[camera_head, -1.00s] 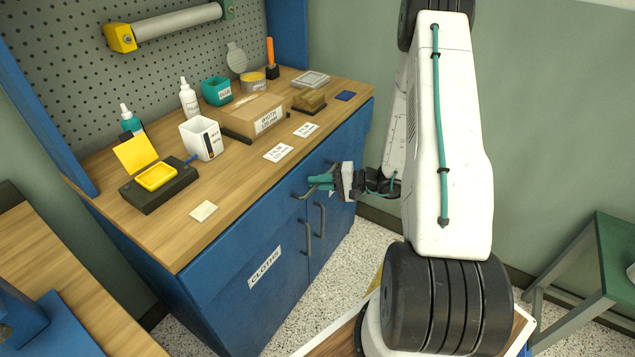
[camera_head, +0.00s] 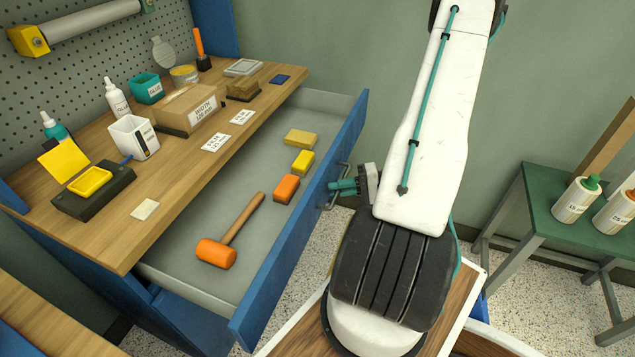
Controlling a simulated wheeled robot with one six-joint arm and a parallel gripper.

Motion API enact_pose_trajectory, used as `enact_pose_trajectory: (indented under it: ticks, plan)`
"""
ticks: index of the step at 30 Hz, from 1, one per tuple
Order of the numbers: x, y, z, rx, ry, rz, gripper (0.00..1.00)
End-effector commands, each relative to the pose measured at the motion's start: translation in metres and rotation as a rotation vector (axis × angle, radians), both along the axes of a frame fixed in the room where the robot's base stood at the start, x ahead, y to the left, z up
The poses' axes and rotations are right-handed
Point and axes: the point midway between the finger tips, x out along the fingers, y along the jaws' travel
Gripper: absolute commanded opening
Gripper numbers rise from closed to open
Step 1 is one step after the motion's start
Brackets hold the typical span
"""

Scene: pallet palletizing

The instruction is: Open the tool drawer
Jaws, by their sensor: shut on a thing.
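The tool drawer (camera_head: 187,231) of the blue workbench is pulled well out. Its blue front (camera_head: 290,240) stands clear of the bench. Inside lie an orange mallet (camera_head: 217,254) with a wooden handle, an orange block (camera_head: 287,189), a yellow block (camera_head: 303,161) and a tan sponge-like block (camera_head: 300,138). My gripper (camera_head: 338,187), with teal fingers, is shut on the drawer handle (camera_head: 347,174) on the outer face of the front. The fingers partly hide the handle.
The wooden benchtop (camera_head: 185,170) holds a cardboard box (camera_head: 188,108), a white cup (camera_head: 134,137), bottles and a black case with a yellow pad (camera_head: 93,190). A green side table (camera_head: 570,228) with bottles stands at the right. Speckled floor shows between.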

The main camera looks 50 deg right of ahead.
Motion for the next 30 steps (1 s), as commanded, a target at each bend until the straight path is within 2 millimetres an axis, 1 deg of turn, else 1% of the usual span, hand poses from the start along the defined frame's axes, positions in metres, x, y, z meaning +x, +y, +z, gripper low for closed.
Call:
enact_pose_trajectory:
  ticks: [1,3,9,13,22,23,24,30]
  plan:
    - [-0.007,-0.004,0.0,0.0,0.0,-0.005,0.0]
    - [-0.015,-0.006,0.0,-0.001,0.0,-0.004,0.0]
    - [-0.029,-0.011,0.0,-0.002,0.0,-0.001,0.0]
    - [-0.032,-0.011,0.0,-0.001,0.0,0.001,0.0]
    - [-0.032,-0.012,0.0,-0.002,0.0,0.002,0.0]
    - [-0.031,-0.012,0.0,-0.002,-0.001,0.001,0.15]
    - [-0.031,-0.012,0.0,-0.002,0.0,0.002,0.21]
    - [-0.031,-0.012,0.0,-0.001,0.0,0.002,0.21]
